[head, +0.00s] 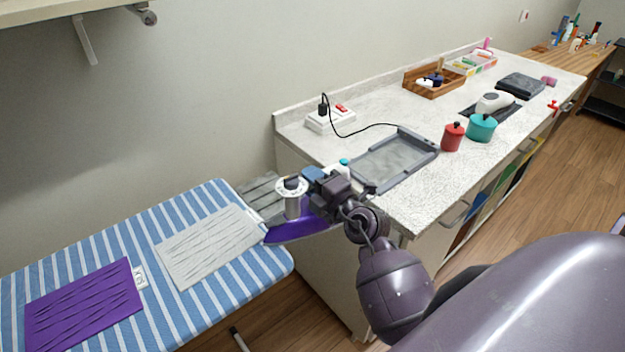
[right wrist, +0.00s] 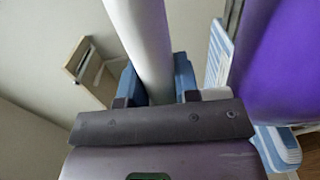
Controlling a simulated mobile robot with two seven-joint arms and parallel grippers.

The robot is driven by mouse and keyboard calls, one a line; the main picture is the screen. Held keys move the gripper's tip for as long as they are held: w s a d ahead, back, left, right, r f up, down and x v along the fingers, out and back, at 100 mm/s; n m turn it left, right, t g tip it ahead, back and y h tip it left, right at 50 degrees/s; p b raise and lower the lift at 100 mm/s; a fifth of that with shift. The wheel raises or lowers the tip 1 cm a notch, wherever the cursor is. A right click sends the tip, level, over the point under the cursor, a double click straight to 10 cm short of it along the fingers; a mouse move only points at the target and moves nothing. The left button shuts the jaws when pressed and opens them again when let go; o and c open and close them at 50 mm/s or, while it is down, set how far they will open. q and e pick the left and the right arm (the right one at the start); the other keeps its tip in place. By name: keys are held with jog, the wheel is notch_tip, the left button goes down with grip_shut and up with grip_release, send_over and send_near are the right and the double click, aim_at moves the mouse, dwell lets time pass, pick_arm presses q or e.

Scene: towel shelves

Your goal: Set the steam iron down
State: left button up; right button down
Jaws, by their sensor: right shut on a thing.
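The steam iron (head: 288,231), purple with a pale handle, is over the right end of the striped ironing board (head: 265,262). My right gripper (head: 310,178) is shut on its handle. In the right wrist view the pale handle (right wrist: 147,40) passes between the blue fingers of the right gripper (right wrist: 158,88), and the purple iron body (right wrist: 285,65) is at the right. A grey slatted rest (head: 262,194) shows just behind the iron, partly hidden by it. I cannot tell whether the iron touches anything below. My left gripper is out of view.
A grey towel (head: 208,245) and a purple towel (head: 84,308) lie on the board. The counter (head: 400,205) at the right holds a grey tray (head: 388,162), a white power strip (head: 331,119) with a black cord, a red canister (head: 452,137) and a teal pot (head: 481,128).

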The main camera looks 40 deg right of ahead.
jog(key=shift+f, duration=0.1)
jog(key=c, duration=0.8)
grip_release()
jog(key=shift+c, duration=0.2)
jog(key=shift+s+r, duration=0.2)
jog(key=s, duration=1.2)
jog(key=s+a+f+m+g, duration=0.1)
jog(key=s+f+m+g, duration=0.1)
jog(key=f+m, duration=0.4)
jog(key=s+a+f+m+g+h, duration=0.1)
jog(key=s+a+f+m+g, duration=0.1)
jog(key=f+m, duration=0.4)
jog(key=s+a+f+m+g, duration=0.1)
jog(key=f+m, duration=0.4)
jog(key=f, duration=0.5)
jog(key=shift+s+a+m+g+h+b, duration=0.35)
jog(key=shift+s+g, duration=0.35)
jog(key=shift+s, duration=0.55)
